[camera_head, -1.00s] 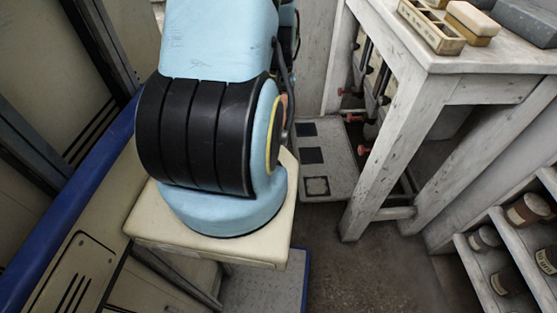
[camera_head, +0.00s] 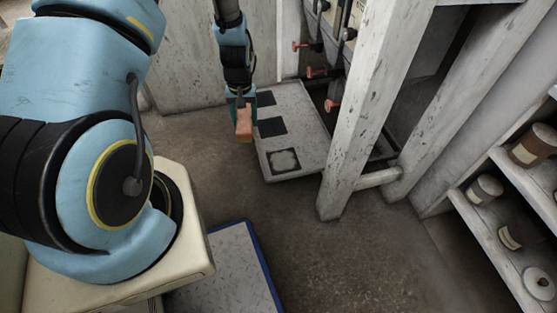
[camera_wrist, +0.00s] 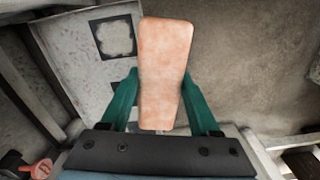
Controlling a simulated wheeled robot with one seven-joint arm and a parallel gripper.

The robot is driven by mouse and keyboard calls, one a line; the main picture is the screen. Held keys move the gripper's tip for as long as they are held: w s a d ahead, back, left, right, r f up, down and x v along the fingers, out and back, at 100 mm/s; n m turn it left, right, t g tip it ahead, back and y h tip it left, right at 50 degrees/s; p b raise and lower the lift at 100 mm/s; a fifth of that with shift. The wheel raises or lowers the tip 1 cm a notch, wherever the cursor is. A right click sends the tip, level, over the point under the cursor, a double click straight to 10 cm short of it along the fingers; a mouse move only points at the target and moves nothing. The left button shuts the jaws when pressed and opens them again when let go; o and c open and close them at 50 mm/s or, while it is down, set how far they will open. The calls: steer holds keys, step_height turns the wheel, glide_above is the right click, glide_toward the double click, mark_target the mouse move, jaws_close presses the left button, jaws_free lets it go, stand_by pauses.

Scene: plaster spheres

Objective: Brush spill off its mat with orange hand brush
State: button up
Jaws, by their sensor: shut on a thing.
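My gripper (camera_head: 240,98) has green fingers and is shut on the orange hand brush (camera_head: 244,124). In the wrist view the brush (camera_wrist: 163,62) lies between my fingers (camera_wrist: 160,76) and points away from the camera. A pale, irregular spill (camera_head: 284,160) covers the middle of a dark square mat (camera_head: 271,165), leaving a dark border. The spill (camera_wrist: 115,38) also shows in the wrist view, left of the brush. In the head view the brush is beside the left edge of the pale board bearing the mat, up and left of the spill. Its bristles are not clearly visible.
The pale board (camera_head: 306,147) also bears two dark squares (camera_head: 272,127). Red-handled taps (camera_head: 332,105) and a whitish table leg (camera_head: 362,110) stand to its right. Shelves with jars (camera_head: 485,189) are at the far right. Brown floor (camera_head: 330,260) is open in front.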

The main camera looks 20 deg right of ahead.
steer(key=shift+m, duration=0.8)
steer(key=shift+s+d+f+b, duration=0.9)
steer(key=shift+d+f+b, duration=0.85)
steer(key=shift+f, duration=1.15)
steer(key=shift+s+d+f+b, duration=0.85)
steer(key=shift+d+f+b, duration=0.85)
steer(key=shift+f, duration=1.25)
steer(key=shift+s+d+f+b, duration=0.9)
steer(key=shift+d+f+b, duration=0.4)
steer(key=shift+f+b, duration=1.2)
steer(key=shift+f, duration=0.7)
steer(key=shift+c, duration=1.2)
steer(key=shift+f, duration=0.3)
jaws_close()
steer(key=shift+s+a, duration=0.1)
